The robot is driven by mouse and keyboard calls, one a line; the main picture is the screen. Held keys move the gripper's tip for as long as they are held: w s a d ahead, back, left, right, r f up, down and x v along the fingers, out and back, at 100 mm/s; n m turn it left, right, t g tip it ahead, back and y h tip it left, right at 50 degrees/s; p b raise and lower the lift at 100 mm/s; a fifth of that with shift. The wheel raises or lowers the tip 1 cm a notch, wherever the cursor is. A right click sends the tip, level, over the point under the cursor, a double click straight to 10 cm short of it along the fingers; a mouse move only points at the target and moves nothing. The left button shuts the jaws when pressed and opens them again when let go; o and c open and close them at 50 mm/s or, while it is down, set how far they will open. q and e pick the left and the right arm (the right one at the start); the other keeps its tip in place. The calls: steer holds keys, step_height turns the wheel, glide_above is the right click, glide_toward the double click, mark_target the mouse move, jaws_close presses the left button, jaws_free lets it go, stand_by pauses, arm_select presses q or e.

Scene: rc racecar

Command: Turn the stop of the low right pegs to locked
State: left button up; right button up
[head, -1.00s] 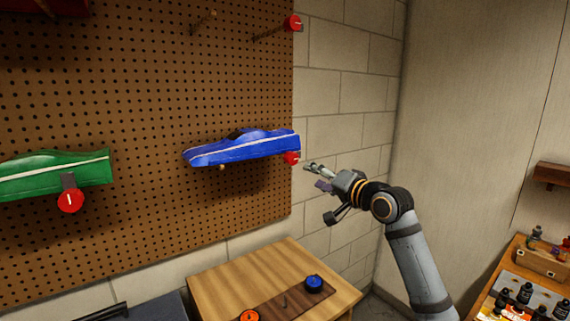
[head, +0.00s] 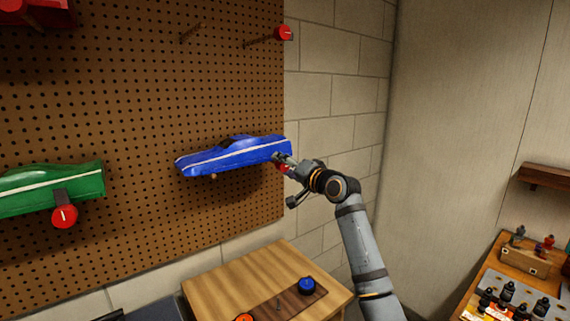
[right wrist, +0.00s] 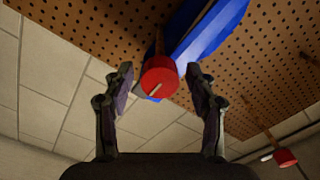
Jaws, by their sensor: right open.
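The blue car body (head: 235,153) with a white stripe rests on the low right pegs of the pegboard; its edge also shows in the right wrist view (right wrist: 212,38). The red round stop (right wrist: 159,77) of these pegs sits at a peg's end, its white mark slanted in the right wrist view. In the head view the stop (head: 281,168) is mostly hidden by my right gripper (head: 283,160). In the wrist view, my right gripper (right wrist: 161,82) is open, with one finger on each side of the stop and gaps visible. My left gripper is not in view.
The green car body (head: 50,188) with its red stop (head: 65,216) is at left. Another red stop (head: 284,33) is on the pegs above. Below is a wooden table (head: 225,285) with a blue disc (head: 307,285). A block wall (head: 335,110) lies right of the board.

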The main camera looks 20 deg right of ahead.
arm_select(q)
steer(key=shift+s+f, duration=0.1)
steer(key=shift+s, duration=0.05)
arm_select(e)
steer(key=shift+c, duration=1.1)
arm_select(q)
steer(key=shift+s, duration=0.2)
arm_select(e)
steer(key=shift+a, duration=0.1)
steer(key=c, duration=0.9)
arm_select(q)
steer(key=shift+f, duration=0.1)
arm_select(e)
steer(key=shift+n, duration=0.3)
steer(key=n+b, duration=0.1)
steer(key=n, duration=0.3)
steer(key=n+b, duration=0.1)
steer(key=n, duration=0.3)
steer(key=shift+r+n+b, duration=0.1)
steer(key=shift+n+b, duration=0.3)
steer(key=n+b, duration=0.1)
steer(key=n, duration=0.3)
steer(key=shift+n, duration=0.3)
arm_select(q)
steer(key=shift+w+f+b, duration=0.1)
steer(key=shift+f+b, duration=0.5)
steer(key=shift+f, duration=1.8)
arm_select(e)
steer(key=shift+r+n, duration=0.1)
steer(key=shift+n, duration=1.8)
